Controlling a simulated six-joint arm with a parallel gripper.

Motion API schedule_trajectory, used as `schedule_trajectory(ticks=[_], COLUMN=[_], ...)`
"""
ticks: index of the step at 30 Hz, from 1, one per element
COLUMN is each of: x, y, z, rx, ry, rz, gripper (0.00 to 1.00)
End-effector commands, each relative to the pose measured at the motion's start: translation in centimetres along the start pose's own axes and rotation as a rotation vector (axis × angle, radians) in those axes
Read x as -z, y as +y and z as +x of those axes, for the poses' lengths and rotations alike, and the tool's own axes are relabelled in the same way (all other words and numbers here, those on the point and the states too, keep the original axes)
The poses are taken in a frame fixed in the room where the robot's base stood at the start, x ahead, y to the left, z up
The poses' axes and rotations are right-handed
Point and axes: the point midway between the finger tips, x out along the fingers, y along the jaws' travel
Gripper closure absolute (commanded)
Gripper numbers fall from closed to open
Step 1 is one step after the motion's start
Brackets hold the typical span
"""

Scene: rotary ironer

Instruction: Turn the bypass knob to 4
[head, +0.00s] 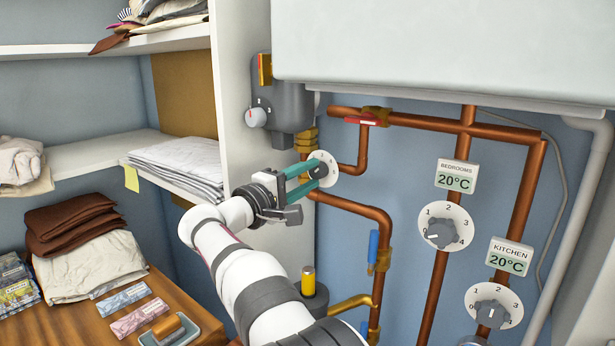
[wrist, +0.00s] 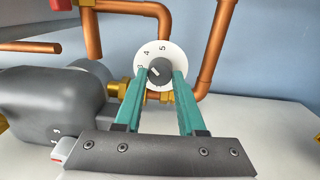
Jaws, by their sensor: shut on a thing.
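The bypass knob (head: 318,171) is a small dark grey knob on a white round dial (head: 328,159), on the copper and brass pipework. My gripper (head: 315,173) reaches it from the left with its teal fingers. In the wrist view my gripper (wrist: 161,76) is shut on the knob (wrist: 160,70), one finger on each side. The numerals 3, 4 and 5 show on the dial plate (wrist: 171,50); the fingers hide its lower part. The knob's pale pointer mark seems to face left, towards the 3, but it is small.
A grey pump (head: 278,108) with a pale knob sits left above the dial. Copper pipes (head: 350,205), a red-handled valve (head: 362,120) and a blue-handled valve (head: 373,248) are close by. BEDROOMS (head: 446,226) and KITCHEN (head: 493,304) dials are at the right.

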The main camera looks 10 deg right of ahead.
Motion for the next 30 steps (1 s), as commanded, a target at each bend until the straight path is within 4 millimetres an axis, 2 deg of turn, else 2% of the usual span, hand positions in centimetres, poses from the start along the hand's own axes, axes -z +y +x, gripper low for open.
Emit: schedule_trajectory(ticks=[7, 8, 12, 20, 23, 26, 30], x=[-0.1, -0.1, -0.1, 0.0, 0.0, 0.1, 0.1], y=[0.0, 0.0, 0.0, 0.0, 0.1, 0.1, 0.1], z=[0.1, 0.1, 0.0, 0.0, -0.8, -2.9, -7.5], rx=[0.000, 0.000, 0.000, 0.000, 0.000, 0.000, 0.000], ry=[-0.002, -0.002, -0.002, -0.001, 0.001, 0.004, 0.006], rz=[0.000, 0.000, 0.000, -0.001, 0.000, -0.001, 0.000], gripper=[1.00, 0.56, 0.31, 0.31, 0.31, 0.31, 0.31])
